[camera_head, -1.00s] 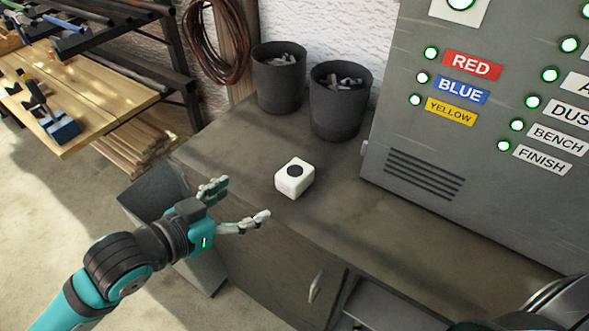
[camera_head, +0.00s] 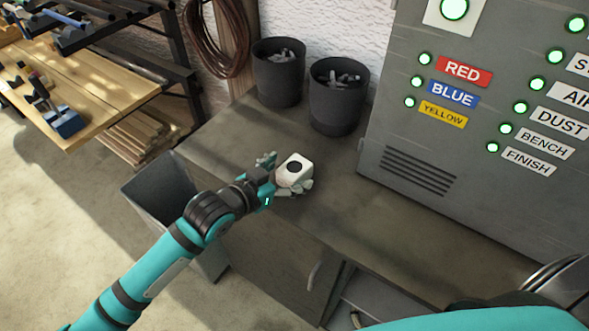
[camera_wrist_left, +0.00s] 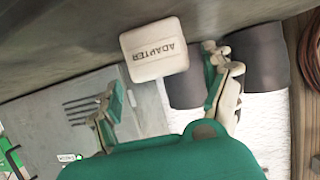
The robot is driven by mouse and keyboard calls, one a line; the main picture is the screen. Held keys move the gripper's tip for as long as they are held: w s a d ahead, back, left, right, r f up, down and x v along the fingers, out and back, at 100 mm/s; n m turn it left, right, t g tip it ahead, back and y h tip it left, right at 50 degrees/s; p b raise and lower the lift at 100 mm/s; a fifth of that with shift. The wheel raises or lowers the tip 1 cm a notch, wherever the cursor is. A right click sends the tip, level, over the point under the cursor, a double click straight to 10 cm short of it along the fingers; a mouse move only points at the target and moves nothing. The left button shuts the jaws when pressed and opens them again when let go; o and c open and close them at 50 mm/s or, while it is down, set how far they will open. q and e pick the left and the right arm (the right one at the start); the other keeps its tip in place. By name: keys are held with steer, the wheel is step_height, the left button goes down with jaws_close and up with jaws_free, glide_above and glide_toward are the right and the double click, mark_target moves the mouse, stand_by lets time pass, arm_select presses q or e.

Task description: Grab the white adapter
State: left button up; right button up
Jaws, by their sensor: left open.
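In the left wrist view the adapter (camera_wrist_left: 155,50) shows the word ADAPTER on one face. My left gripper (camera_head: 282,177) is open at the adapter, with one finger on its far left side and another by its near right side. In the left wrist view the fingers of my left gripper (camera_wrist_left: 168,90) are spread, with the adapter between and just beyond the tips. I cannot tell whether they touch it. My right gripper is not clearly seen.
Two dark bins (camera_head: 277,75) (camera_head: 336,98) with grey scraps stand behind the adapter. A grey panel (camera_head: 400,150) with lit buttons and labels stands on the right. A grey waste bin (camera_head: 165,190) is left of the bench (camera_head: 215,140). Bench top right of the adapter is clear.

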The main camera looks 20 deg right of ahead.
mark_target(292, 169)
arm_select(q)
steer(key=shift+p+x, duration=0.4)
steer(key=shift+x, duration=1.4)
steer(key=shift+w+a+r, duration=0.1)
steer(key=shift+a, duration=0.05)
steer(key=c, duration=1.2)
steer(key=shift+c, duration=0.5)
steer(key=shift+r, duration=0.1)
